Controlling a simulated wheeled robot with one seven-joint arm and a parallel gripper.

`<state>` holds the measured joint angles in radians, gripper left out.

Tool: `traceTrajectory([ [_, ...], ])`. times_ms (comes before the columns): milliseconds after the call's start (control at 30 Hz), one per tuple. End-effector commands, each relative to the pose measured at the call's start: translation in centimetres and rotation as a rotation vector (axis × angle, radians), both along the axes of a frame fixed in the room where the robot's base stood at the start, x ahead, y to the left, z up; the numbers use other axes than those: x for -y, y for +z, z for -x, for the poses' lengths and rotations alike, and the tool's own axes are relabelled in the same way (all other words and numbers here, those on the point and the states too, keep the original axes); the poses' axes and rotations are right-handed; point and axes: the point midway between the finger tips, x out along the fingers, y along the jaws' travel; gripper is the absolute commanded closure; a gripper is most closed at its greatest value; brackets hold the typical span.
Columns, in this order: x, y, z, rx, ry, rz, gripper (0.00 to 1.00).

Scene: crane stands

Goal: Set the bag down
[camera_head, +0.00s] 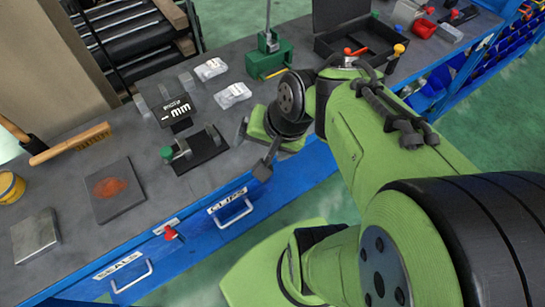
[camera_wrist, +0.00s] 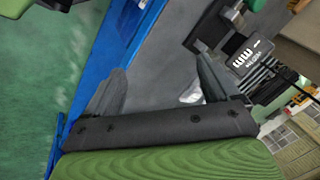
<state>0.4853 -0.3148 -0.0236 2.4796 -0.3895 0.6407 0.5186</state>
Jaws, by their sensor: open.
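Two small clear bags with white labels lie on the grey bench in the head view: one farther back (camera_head: 211,69) and one nearer my gripper (camera_head: 233,96). My gripper (camera_head: 253,150) is over the bench's front edge, to the front and right of the nearer bag. In the wrist view my gripper's fingers (camera_wrist: 158,88) are wide apart, with only bare bench and the blue edge between them. A whitish, shiny piece (camera_wrist: 191,94) shows beside one finger and is partly hidden; it looks like a bag. No bag is seen held.
A black block display (camera_head: 175,111) and a dark fixture with a green knob (camera_head: 195,150) stand left of my gripper. A green stand (camera_head: 270,56) and an open black case (camera_head: 360,40) are behind.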

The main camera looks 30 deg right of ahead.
Motion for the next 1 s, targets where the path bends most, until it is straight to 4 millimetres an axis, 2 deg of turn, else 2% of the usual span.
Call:
traceTrajectory([
  [33, -1.6, 1.6, 1.6, 0.040, 0.181, 0.132, 0.12],
  [100, -2.5, 3.1, 3.9, 0.073, 0.379, 0.276, 0.12],
  [200, -2.9, 4.3, 6.2, 0.112, 0.557, 0.398, 0.12],
  [300, -2.8, 4.8, 7.3, 0.127, 0.630, 0.446, 0.12],
  [567, -2.8, 4.9, 7.3, 0.127, 0.638, 0.451, 0.12],
  [667, -2.8, 6.2, 7.3, 0.127, 0.637, 0.451, 0.12],
  [833, -2.8, 10.3, 7.3, 0.127, 0.636, 0.451, 0.12],
  [1000, -2.8, 10.0, 7.3, 0.127, 0.636, 0.451, 0.12],
])
